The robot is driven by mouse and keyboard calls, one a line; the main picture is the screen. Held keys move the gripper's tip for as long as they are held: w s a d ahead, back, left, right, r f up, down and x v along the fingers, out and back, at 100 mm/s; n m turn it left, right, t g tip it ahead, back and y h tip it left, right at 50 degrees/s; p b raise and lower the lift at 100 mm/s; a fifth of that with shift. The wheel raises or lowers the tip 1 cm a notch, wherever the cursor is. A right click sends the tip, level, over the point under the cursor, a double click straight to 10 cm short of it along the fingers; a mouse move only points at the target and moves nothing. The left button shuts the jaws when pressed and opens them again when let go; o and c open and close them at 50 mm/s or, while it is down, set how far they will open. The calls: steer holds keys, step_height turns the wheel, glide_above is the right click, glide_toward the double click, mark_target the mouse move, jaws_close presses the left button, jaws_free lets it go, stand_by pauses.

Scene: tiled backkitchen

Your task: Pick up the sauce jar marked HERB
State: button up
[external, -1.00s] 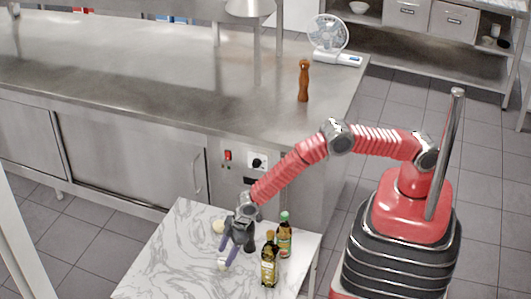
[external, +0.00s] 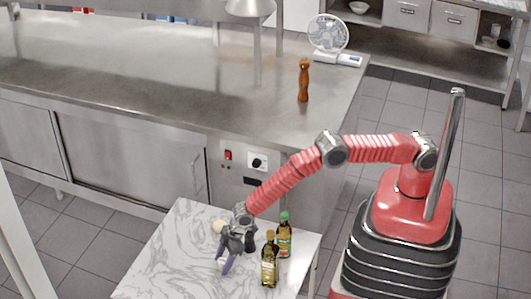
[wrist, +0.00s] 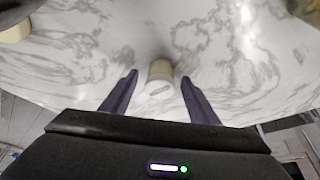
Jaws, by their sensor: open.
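A small cream-topped jar (wrist: 159,70) stands on the marble table between my gripper's two purple fingers in the wrist view. It has a pale label whose writing I cannot read, so I cannot tell whether it is the HERB jar. In the external view the jar (external: 220,266) is mostly hidden by the fingers. My gripper (external: 225,264) is open and points down, with a gap between each finger and the jar in the wrist view. A second cream-topped jar (external: 218,227) stands farther back; a cream object (wrist: 14,33) shows at the wrist view's upper left.
An oil bottle (external: 269,264) and a green-capped sauce bottle (external: 285,240) stand close to the right of my gripper. The marble table (external: 172,255) is clear to the left. A steel counter (external: 130,70) with a wooden pepper mill (external: 303,82) lies behind.

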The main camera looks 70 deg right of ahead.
mark_target(221, 264)
steer(key=shift+c, duration=0.3)
steer(key=c, duration=1.1)
steer(key=shift+r, duration=0.1)
steer(key=shift+c, duration=0.2)
step_height(221, 264, up, 18)
stand_by(0.4)
stand_by(0.4)
